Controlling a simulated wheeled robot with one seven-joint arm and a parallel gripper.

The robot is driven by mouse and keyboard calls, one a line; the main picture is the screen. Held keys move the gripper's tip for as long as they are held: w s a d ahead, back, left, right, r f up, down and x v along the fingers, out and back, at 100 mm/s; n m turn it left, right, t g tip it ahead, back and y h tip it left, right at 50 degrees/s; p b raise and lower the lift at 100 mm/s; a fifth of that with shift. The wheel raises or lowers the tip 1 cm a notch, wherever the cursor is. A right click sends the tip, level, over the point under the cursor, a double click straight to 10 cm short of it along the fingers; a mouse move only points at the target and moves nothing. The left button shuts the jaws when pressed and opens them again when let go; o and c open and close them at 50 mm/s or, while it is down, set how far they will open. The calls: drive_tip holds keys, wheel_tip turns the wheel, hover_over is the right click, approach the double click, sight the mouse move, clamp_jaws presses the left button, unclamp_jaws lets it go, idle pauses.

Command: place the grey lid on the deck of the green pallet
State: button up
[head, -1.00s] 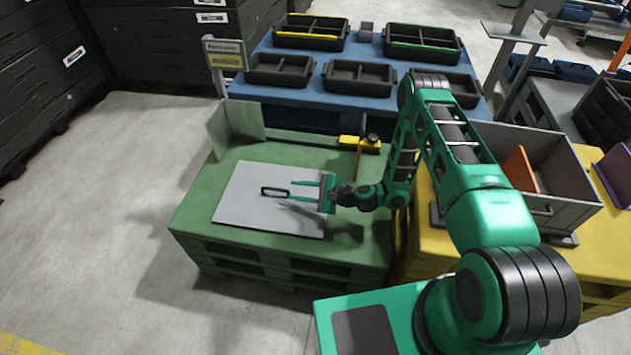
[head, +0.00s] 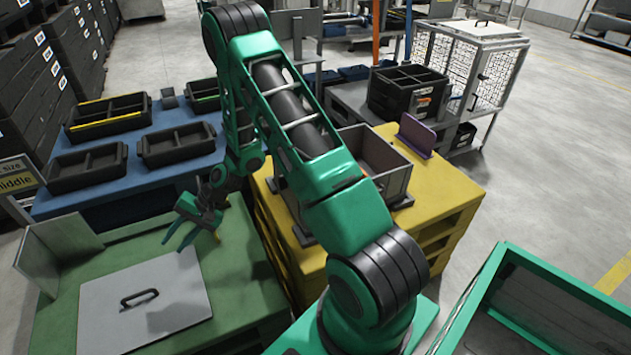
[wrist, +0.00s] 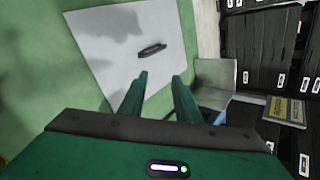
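The grey lid (head: 162,295), a flat square plate with a dark bar handle (head: 140,297), lies flat on the deck of the green pallet (head: 235,262). In the wrist view the lid (wrist: 112,58) lies below and beyond my fingers, with its handle (wrist: 152,50) clear of them. My gripper (head: 190,240) is open and empty, raised above the deck to the upper right of the lid in the head view. Its two fingers are apart in the wrist view (wrist: 157,92), with nothing between them.
An upright grey plate (head: 58,240) stands at the pallet's left back. A blue table (head: 130,180) with black trays is behind. On the right, a yellow pallet (head: 440,205) carries a grey bin (head: 385,165). A green-rimmed container (head: 480,300) is at lower right.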

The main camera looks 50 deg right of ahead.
drive_tip(key=s+d+r+n+g+h, duration=0.1)
drive_tip(key=s+d+r+n+h, duration=0.15)
drive_tip(key=s+d+r, duration=0.6)
drive_tip(key=s+d+r+n+g+h, duration=0.1)
drive_tip(key=s+d+r+h, duration=0.4)
drive_tip(key=d+r, duration=0.55)
drive_tip(key=s+d+r, duration=0.2)
drive_tip(key=s+r, duration=0.1)
drive_tip(key=s, duration=0.5)
drive_tip(key=s+d+r+m+g, duration=0.1)
drive_tip(key=s+r, duration=0.3)
drive_tip(key=s, duration=0.4)
drive_tip(key=s+d+r+h, duration=0.1)
drive_tip(key=s+d+r, duration=0.2)
drive_tip(key=s, duration=0.5)
drive_tip(key=shift+s+d+r, duration=0.2)
drive_tip(key=shift+s+d, duration=0.2)
drive_tip(key=shift+d, duration=0.2)
drive_tip(key=shift+w+m, duration=0.1)
drive_tip(key=shift+m, duration=0.15)
